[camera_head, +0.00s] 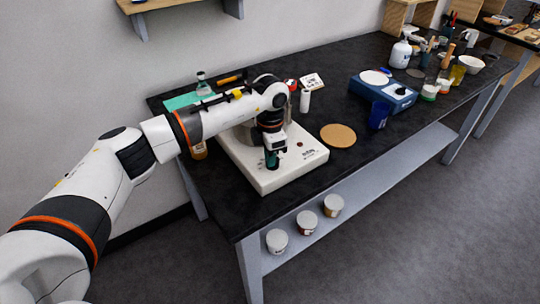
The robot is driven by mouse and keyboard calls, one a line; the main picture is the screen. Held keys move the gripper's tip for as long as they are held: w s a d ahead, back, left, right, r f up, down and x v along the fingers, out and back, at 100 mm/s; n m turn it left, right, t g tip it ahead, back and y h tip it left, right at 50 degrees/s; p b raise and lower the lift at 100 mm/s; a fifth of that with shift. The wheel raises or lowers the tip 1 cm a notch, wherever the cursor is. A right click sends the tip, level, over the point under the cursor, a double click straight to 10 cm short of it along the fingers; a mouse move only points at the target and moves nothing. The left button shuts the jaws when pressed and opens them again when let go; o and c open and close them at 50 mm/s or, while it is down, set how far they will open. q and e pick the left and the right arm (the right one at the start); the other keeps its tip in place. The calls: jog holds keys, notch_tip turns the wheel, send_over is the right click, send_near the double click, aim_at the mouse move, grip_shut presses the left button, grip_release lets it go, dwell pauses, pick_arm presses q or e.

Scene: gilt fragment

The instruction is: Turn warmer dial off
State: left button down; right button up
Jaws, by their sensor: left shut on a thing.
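The warmer is a white, low box (290,175) near the left end of the black table. My left arm comes in from the left and reaches over the warmer. My left gripper (272,160) points down at the front part of the warmer's top. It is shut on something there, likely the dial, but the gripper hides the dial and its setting. My right gripper is not in view.
A round cork mat (338,135) lies right of the warmer, with a blue cup (379,114) and a blue device (383,93) beyond. Bottles and jars crowd the table's far right. Lidded jars (306,221) stand on the lower shelf. The table's front edge is close.

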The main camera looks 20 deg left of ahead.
pick_arm(q)
jog(key=shift+r, duration=0.1)
jog(key=c, duration=1.5)
grip_release()
notch_tip(320, 180, up, 12)
jog(key=b, duration=0.2)
jog(key=shift+b, duration=0.3)
